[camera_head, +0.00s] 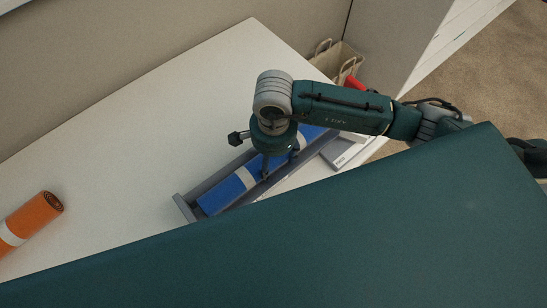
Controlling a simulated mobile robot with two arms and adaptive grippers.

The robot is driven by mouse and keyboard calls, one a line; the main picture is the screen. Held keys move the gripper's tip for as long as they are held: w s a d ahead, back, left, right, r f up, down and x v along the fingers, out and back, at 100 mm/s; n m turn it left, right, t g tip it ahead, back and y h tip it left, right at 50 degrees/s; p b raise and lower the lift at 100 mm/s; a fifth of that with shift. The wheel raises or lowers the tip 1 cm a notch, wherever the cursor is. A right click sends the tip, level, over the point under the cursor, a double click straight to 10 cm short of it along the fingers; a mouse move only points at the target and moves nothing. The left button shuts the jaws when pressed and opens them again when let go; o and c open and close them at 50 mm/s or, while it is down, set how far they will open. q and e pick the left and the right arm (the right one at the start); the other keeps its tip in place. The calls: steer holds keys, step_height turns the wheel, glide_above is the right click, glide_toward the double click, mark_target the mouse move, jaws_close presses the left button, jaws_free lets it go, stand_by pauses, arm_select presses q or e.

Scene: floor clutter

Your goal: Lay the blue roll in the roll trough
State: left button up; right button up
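The blue roll (226,196), with pale bands around it, lies lengthwise within the grey roll trough (184,206) on the white table. The roll's near-left end shows inside the trough's end wall, and its middle is partly hidden by my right gripper. My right gripper (279,167) points down over the middle of the roll, its fingers at the roll. I cannot tell whether they press on it or stand slightly apart from it. My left gripper is not in view.
An orange roll (35,217) with a pale band lies at the left of the white table (150,130). A small grey-white labelled item (343,157) lies right of the trough. A beige bag (340,60) with handles and a red item (354,83) are behind my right arm. The table's left-middle is clear.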

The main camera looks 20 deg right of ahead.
steer(key=o, duration=0.8)
steer(key=shift+r, duration=0.1)
steer(key=shift+r+p, duration=2.65)
steer(key=shift+r, duration=2.3)
step_height(320, 180, up, 12)
